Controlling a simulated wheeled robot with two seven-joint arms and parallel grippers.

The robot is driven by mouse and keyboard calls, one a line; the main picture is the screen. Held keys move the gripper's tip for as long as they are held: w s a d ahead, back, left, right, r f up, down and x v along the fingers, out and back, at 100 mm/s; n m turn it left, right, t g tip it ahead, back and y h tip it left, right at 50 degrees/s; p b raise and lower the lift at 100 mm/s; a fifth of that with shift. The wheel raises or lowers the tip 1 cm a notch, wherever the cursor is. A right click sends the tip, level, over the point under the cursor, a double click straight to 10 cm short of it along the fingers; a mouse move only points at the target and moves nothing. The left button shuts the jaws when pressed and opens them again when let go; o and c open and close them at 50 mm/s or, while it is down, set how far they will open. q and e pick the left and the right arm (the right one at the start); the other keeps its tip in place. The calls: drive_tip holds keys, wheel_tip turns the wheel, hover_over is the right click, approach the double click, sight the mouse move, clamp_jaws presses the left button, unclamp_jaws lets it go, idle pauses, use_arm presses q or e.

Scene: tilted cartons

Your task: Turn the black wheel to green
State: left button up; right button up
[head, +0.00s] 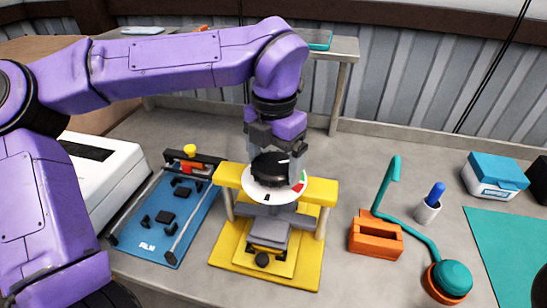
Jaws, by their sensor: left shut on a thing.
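The black wheel (269,169) sits on a white dial disc (262,194) at the top of a yellow stand (321,191). The disc has a green patch (303,176) and a red patch (298,187) at its right side. A white mark shows on the wheel's upper right edge; I cannot tell exactly which colour it lines up with. My left gripper (273,160) comes down from above and is shut on the black wheel, its fingers at either side. My right gripper is not in view.
A blue tray-like fixture (160,222) stands left of the stand, beside a white box (105,185). To the right are an orange block (375,236), a teal lamp (452,277), a blue-handled item in a white cup (428,211) and a teal mat (505,250). A shelf stands behind.

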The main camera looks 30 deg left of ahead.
sight(274, 163)
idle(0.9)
use_arm(q)
drive_tip(key=o, duration=0.7)
drive_tip(key=shift+o, duration=0.2)
drive_tip(key=shift+r, duration=0.15)
wheel_tip(274, 163, up, 10)
drive_tip(key=shift+r, duration=0.15)
